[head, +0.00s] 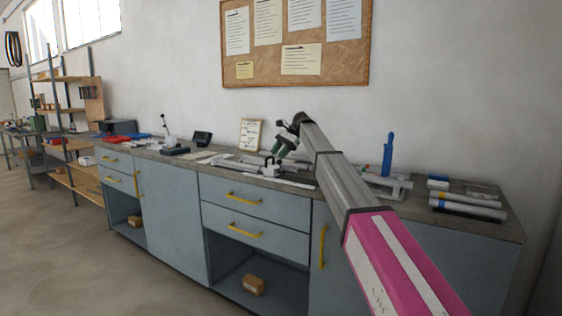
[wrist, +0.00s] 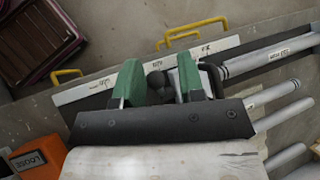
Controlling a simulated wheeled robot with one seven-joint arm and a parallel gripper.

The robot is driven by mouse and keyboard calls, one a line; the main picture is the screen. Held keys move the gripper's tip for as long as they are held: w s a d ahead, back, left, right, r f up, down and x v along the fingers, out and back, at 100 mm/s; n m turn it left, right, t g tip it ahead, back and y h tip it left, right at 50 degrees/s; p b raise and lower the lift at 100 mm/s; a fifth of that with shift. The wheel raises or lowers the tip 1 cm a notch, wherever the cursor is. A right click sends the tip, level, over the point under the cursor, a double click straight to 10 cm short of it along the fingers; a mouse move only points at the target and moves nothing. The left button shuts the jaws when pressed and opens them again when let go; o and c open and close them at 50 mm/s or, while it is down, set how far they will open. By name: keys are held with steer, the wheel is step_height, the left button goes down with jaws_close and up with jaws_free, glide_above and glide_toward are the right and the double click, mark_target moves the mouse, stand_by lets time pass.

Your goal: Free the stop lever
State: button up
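My gripper (head: 287,143) is over the bench, just above the jig (head: 268,168) with its light block and tubes. In the wrist view its green fingertips (wrist: 160,82) stand apart. A dark round knob (wrist: 157,80), which looks like the end of the stop lever, shows in the gap between them. A pale block (wrist: 182,78) sits beside the knob, partly behind the right finger. I cannot tell whether either finger touches the knob. The rest of the lever is hidden behind the gripper.
Grey tubes (wrist: 268,56) lie to the right in the wrist view; an orange box marked LOOSE (wrist: 38,160) is at lower left. On the bench (head: 485,226) stand a blue bottle (head: 387,155) and more tubes (head: 467,208). Yellow drawer handles (head: 244,197) are on the front.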

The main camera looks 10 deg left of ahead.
steer(key=s+a+r, duration=0.5)
steer(key=s+r, duration=0.1)
steer(key=s, duration=0.3)
steer(key=shift+a, duration=0.15)
